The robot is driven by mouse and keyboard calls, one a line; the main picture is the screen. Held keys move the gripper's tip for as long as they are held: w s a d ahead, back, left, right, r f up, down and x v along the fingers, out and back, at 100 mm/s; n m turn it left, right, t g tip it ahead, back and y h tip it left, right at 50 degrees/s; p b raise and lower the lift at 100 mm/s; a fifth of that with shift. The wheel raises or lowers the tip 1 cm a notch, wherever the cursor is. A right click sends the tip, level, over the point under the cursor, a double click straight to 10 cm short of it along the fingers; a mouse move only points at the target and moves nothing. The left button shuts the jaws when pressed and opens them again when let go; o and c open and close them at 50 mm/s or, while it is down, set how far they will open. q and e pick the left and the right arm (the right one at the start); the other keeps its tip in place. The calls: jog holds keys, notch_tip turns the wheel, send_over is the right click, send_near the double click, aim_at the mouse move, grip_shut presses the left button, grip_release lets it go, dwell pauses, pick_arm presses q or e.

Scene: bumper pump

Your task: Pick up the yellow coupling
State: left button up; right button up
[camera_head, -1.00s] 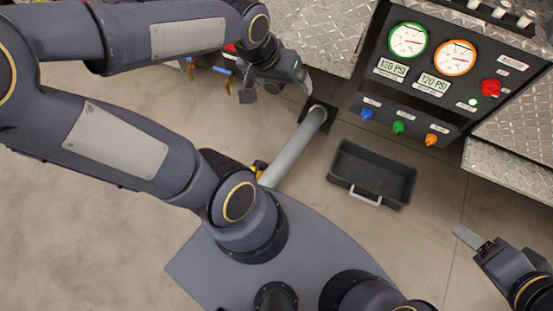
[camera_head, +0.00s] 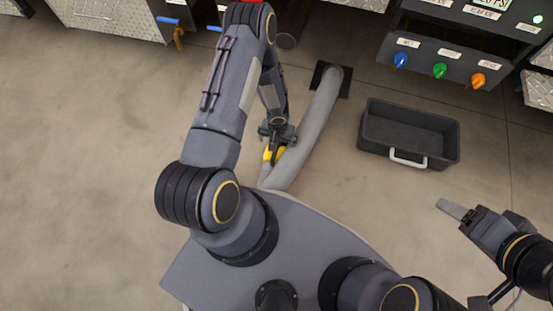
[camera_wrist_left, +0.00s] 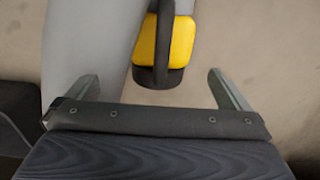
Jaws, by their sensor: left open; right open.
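The yellow coupling (camera_head: 270,154) shows beside the grey hose, partly hidden by my left gripper (camera_head: 275,140) in the head view. In the left wrist view the yellow coupling (camera_wrist_left: 163,42) has a black base and a black strap or handle across it. It lies ahead of my left gripper (camera_wrist_left: 160,88), between the lines of its two spread fingers. The left gripper is open and nothing is held. My right gripper (camera_head: 455,210) is at the right of the head view, open and away from the coupling.
The grey hose (camera_head: 312,128) runs from a dark floor plate (camera_head: 343,84) toward my base, right beside the coupling. A black tray with a light handle (camera_head: 405,112) stands to the right. The pump panel (camera_head: 440,62) is at the back. The floor at left is clear.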

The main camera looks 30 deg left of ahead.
pick_arm(q)
jog(key=f+b, duration=0.1)
jog(key=f, duration=0.1)
jog(key=f+b, duration=0.1)
jog(key=f, duration=0.2)
jog(key=f+b, duration=0.1)
jog(key=f, duration=0.1)
jog(key=shift+s+f, duration=0.3)
jog(key=shift+f, duration=0.05)
jog(key=c, duration=1.6)
jog(key=shift+r, duration=0.1)
jog(key=shift+c, duration=0.8)
